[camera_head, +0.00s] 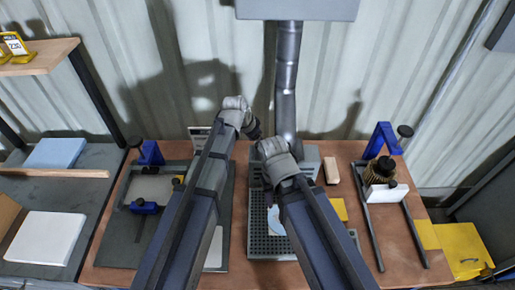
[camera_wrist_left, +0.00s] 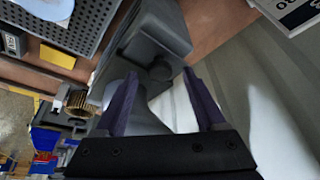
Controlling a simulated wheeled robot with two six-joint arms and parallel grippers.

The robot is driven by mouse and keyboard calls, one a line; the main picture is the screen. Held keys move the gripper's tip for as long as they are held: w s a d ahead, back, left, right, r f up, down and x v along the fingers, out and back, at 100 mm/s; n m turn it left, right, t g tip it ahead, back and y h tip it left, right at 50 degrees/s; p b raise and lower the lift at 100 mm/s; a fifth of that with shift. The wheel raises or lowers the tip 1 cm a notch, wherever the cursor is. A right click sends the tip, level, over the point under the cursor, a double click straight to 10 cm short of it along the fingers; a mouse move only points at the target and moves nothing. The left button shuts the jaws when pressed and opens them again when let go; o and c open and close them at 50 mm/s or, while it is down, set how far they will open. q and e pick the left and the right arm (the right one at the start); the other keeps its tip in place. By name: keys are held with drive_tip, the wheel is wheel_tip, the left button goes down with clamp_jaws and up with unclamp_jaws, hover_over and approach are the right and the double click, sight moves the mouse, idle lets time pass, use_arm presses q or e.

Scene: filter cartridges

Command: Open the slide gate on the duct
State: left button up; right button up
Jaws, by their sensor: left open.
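The grey duct (camera_head: 287,85) runs down the back wall to a grey housing (camera_head: 310,158) behind the perforated work surface. In the left wrist view the dark housing (camera_wrist_left: 160,40) has a rounded knob-like part (camera_wrist_left: 162,71), which lies between my fingertips in the picture. I cannot tell whether it is the slide gate's handle. My left gripper (camera_wrist_left: 160,74) is open with nothing clearly gripped; contact cannot be told. In the head view the left gripper (camera_head: 255,130) is just left of the duct's lower end. My right arm's wrist (camera_head: 274,150) is in front of the housing; its fingers are hidden.
The perforated surface (camera_head: 262,243) lies under my arms. A white block (camera_head: 46,238) lies at left.

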use_arm(q)
drive_tip(key=shift+w+d+f, duration=0.15)
drive_tip(key=shift+f, duration=0.4)
drive_tip(key=shift+c, duration=0.2)
clamp_jaws()
idle(0.9)
